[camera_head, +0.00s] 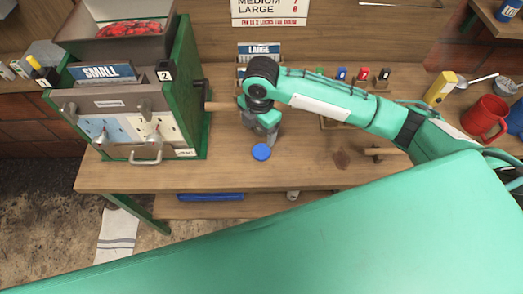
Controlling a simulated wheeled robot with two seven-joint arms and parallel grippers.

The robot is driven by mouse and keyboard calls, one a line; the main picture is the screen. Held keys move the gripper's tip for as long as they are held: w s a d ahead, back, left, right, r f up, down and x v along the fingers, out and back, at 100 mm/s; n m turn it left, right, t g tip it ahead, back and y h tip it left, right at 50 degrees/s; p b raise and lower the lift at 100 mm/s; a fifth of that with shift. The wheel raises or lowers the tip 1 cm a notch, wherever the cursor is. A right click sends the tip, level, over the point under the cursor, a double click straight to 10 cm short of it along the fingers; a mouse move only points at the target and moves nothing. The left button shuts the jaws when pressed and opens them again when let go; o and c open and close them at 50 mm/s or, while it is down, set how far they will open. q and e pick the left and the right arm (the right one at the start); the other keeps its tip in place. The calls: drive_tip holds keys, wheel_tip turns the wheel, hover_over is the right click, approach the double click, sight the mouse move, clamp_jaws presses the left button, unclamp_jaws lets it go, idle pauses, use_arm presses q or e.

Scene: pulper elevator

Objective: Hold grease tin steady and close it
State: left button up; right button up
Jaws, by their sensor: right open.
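A small round blue disc (261,152) lies near the front edge of the wooden bench, in the middle of the view. It looks like the grease tin or its lid; I cannot tell which, or whether a lid is on. My right gripper (269,138) points down just behind and above the disc. It is open, and its fingertips are small and partly hidden by its own body. I cannot tell whether it touches the disc. My left gripper is out of view.
The green pulper machine (190,80) stands on the bench at left, its crank handle (222,106) reaching toward my right gripper. A wooden-handled tool (385,152), a red mug (484,117) and a yellow box (440,87) are at right. The bench (225,178) is clear around the disc.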

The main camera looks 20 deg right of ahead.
drive_tip(key=shift+w+d+r+n, duration=0.35)
drive_tip(key=shift+w+d, duration=0.15)
drive_tip(key=shift+d, duration=0.15)
drive_tip(key=p, duration=0.2)
hover_over(262, 151)
wheel_tip(262, 151, down, 7)
drive_tip(key=shift+f, duration=0.65)
drive_tip(key=shift+f+p, duration=0.75)
drive_tip(key=shift+f, duration=2.05)
